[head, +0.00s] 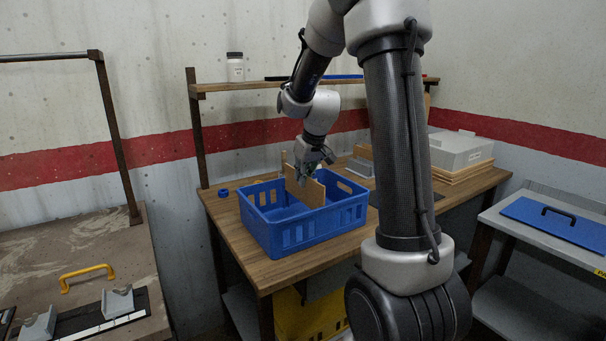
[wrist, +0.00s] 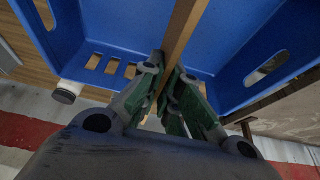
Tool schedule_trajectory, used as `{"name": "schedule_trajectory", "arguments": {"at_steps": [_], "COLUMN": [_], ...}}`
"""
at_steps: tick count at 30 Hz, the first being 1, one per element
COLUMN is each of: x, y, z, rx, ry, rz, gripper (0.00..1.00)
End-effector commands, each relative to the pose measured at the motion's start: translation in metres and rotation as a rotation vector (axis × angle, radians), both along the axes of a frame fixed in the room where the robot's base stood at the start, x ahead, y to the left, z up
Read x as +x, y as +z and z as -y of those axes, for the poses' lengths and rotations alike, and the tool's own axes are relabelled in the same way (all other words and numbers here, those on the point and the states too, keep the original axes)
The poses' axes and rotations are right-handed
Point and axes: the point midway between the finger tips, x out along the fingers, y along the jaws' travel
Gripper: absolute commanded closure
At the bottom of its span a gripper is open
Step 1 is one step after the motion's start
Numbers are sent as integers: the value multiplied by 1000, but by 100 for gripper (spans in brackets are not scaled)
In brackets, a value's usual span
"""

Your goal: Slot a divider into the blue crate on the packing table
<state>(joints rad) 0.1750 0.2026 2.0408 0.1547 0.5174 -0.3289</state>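The blue crate (head: 305,231) stands on the wooden packing table (head: 262,272), and its walls fill much of the wrist view (wrist: 110,35). A thin tan divider (head: 305,193) stands upright inside the crate, across its middle. In the wrist view the divider (wrist: 181,30) runs as a narrow strip between my fingers. My gripper (head: 311,170) is above the crate at the divider's top edge, with its fingers closed on the divider (wrist: 166,76). The divider's lower edge and the slots are hidden, so I cannot tell how deep it sits.
A shelf (head: 215,86) with a white bottle (head: 235,67) runs behind the table. A small blue ring (head: 223,193) lies left of the crate. A grey box (head: 460,150) on wooden boards is at the right. A yellow crate (head: 305,318) is under the table. Side benches flank it.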

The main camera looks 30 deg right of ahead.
Motion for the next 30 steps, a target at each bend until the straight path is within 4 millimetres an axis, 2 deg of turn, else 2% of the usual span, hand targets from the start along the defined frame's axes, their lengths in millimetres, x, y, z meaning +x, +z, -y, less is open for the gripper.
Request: {"name": "schedule_trajectory", "arguments": {"at_steps": [30], "x": [0], "y": [-41], "z": [0], "rx": [0], "ry": [-1], "rz": [-1], "gripper": [100]}}
